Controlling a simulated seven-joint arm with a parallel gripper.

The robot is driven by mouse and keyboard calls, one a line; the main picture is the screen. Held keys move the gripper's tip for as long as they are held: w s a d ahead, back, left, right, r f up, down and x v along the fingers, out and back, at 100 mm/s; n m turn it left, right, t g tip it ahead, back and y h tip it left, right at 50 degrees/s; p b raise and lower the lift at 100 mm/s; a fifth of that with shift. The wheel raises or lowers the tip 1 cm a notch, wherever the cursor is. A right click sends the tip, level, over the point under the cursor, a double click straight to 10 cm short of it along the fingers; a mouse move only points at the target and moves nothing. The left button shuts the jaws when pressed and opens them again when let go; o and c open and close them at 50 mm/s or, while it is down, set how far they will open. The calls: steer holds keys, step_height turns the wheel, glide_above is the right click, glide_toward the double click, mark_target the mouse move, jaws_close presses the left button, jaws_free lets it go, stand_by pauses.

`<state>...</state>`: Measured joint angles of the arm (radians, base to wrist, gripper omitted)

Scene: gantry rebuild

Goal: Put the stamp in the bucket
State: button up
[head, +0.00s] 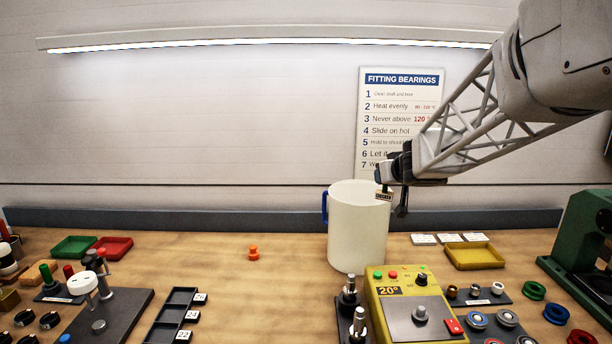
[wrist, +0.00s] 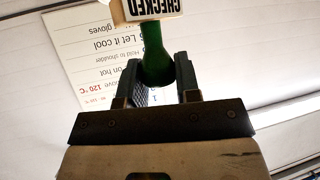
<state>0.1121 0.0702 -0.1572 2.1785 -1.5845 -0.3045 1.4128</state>
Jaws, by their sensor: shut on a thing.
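The stamp (head: 384,196) has a pale block marked "CHECKED" and a green handle. In the wrist view the stamp (wrist: 155,45) is held by its handle between the two fingers of my gripper (wrist: 159,80), block outward. In the head view my gripper (head: 383,177) is at the upper right of the bucket (head: 356,232), a tall white vessel with a blue handle. The stamp's block overlaps the right part of the bucket's rim in the picture. I cannot tell whether it is over the opening or in front of the wall. The bucket's inside is mostly hidden.
A yellow control box (head: 415,306) stands close in front of the bucket, with metal-topped posts (head: 349,296) beside it. A yellow tray (head: 474,255) lies to the right. A wall poster (head: 401,115) hangs behind.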

steer(key=s+d+f+m+h, duration=0.1)
steer(key=d+f+m+h, duration=0.25)
steer(key=d, duration=0.95)
steer(key=s+d+f+m+h, duration=0.15)
steer(key=d+f, duration=0.25)
steer(key=d, duration=0.9)
steer(key=s+d+f+m+h, duration=0.1)
steer(key=d+f+m+h, duration=0.25)
steer(key=d, duration=0.95)
steer(key=s+d+f+m+g+h, duration=0.1)
steer(key=s+d+f, duration=0.1)
steer(key=d, duration=0.5)
steer(key=s+d+f+m+g+h, duration=0.1)
steer(key=s+d+f, duration=0.2)
steer(key=s+d, duration=0.2)
steer(key=shift+s+d+f, duration=0.15)
steer(key=shift+d, duration=0.9)
